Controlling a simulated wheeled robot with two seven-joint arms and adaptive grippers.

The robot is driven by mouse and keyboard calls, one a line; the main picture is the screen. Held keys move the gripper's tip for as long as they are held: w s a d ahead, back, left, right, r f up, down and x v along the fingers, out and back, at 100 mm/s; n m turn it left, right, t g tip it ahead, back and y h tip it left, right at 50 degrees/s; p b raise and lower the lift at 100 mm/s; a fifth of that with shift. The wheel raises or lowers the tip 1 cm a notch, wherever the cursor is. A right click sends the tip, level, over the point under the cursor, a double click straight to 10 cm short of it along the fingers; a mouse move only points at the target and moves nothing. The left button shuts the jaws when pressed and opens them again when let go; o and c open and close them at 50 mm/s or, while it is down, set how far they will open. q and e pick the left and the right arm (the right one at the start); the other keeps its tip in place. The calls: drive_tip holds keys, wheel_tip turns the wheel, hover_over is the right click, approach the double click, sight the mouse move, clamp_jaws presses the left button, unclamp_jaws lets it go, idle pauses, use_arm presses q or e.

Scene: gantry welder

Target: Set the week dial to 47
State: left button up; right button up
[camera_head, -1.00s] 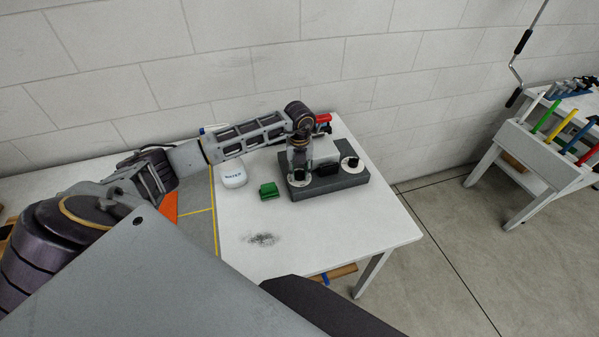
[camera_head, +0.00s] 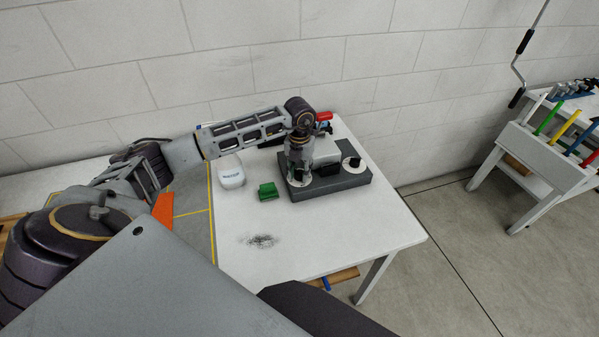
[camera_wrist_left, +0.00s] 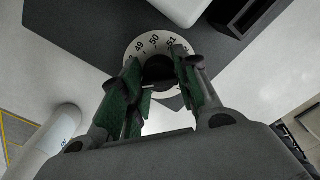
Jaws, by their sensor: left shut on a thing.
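A dark grey box (camera_head: 345,183) on the white table carries two white dials with black knobs. My left gripper (camera_head: 299,176) reaches down from above onto the left dial (camera_head: 306,184). In the left wrist view the numbered dial plate (camera_wrist_left: 154,42) shows 49, 50 and 51 along its far edge, with other marks cut off by the fingers. The green-padded fingers of the left gripper (camera_wrist_left: 160,78) are shut around the black knob (camera_wrist_left: 158,68), which they partly hide. The other dial (camera_head: 352,163) stands free at the right. My right gripper is not in view.
A green block (camera_head: 268,191) and a white bottle (camera_head: 231,173) stand left of the box. A red item (camera_head: 324,116) lies behind it. The table front (camera_head: 330,245) is mostly clear. A tool rack (camera_head: 545,150) stands at the far right.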

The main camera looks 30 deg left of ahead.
sight(300, 170)
use_arm(q)
drive_tip(key=shift+r, duration=0.1)
drive_tip(key=o, duration=0.8)
drive_tip(key=shift+c, duration=0.2)
wheel_tip(300, 170, up, 12)
idle(0.4)
idle(0.6)
